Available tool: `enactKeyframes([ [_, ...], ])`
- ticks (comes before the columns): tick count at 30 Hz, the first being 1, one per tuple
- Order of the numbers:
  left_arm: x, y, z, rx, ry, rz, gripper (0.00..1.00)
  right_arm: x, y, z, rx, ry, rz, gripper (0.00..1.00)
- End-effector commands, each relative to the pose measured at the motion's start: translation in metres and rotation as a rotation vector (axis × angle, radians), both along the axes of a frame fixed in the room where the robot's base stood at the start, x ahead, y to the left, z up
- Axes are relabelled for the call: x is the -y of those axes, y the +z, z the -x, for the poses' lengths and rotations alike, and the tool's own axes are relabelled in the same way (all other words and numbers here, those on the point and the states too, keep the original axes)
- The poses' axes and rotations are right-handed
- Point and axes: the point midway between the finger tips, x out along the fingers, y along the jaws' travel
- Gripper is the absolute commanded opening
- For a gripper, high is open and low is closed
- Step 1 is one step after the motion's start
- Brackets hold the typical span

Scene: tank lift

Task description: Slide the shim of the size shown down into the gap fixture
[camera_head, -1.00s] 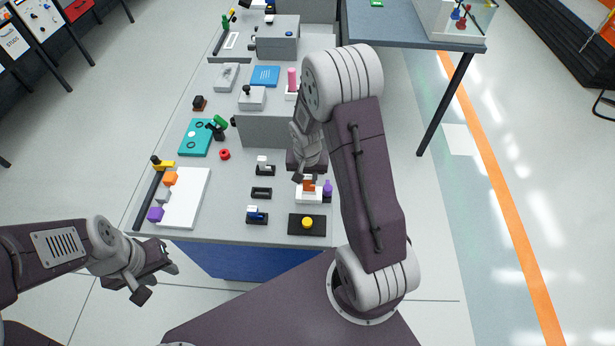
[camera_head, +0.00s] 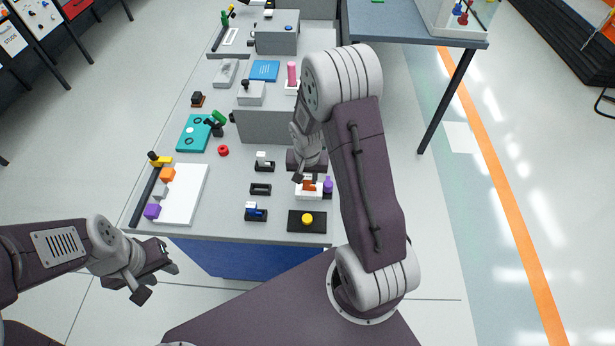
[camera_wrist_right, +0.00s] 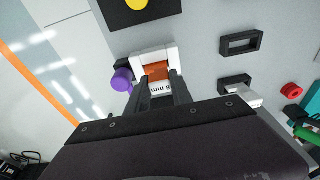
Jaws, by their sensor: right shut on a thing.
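The white gap fixture (camera_head: 302,194) stands near the table's front edge; its U-shaped walls show in the right wrist view (camera_wrist_right: 141,61). My right gripper (camera_wrist_right: 160,98) is over it, its fingers closed around an orange shim (camera_wrist_right: 157,72). The shim (camera_head: 309,185) appears between the fixture's white walls; how deep it sits I cannot tell. A white face with a dark "mm" marking (camera_wrist_right: 160,88) shows between the fingers; its digit is hard to read. My left gripper (camera_head: 156,281) is open and empty, in front of the table at left.
A purple knob (camera_head: 328,184) stands close beside the fixture. A black plate with a yellow button (camera_head: 307,219) lies in front. Black holders (camera_head: 260,189) stand left. A grey block (camera_head: 270,127) rises behind. A white board (camera_head: 184,195) lies far left.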

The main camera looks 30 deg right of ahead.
Motion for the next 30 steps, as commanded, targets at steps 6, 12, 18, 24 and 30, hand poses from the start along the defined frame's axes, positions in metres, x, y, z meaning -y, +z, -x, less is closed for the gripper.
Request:
enactKeyframes([
  [6, 0.0, -0.006, 0.0, 0.0, 0.0, 0.0, 0.36, 0.0, -0.007, 0.0, 0.0, 0.0, 0.0, 0.0],
  [12, 0.0, -0.011, 0.0, 0.0, 0.0, 0.0, 0.36, 0.0, -0.012, 0.0, 0.0, 0.0, 0.0, 0.0],
  [18, 0.0, -0.015, 0.0, 0.0, 0.0, 0.0, 0.36, 0.0, -0.017, 0.0, 0.0, 0.0, 0.0, 0.0],
  [24, 0.0, -0.016, 0.0, 0.0, 0.0, 0.0, 0.36, 0.0, -0.017, 0.0, 0.0, 0.0, 0.0, 0.0],
  [30, 0.0, -0.016, 0.0, 0.0, 0.0, 0.0, 0.36, 0.0, -0.017, 0.0, 0.0, 0.0, 0.0, 0.46],
])
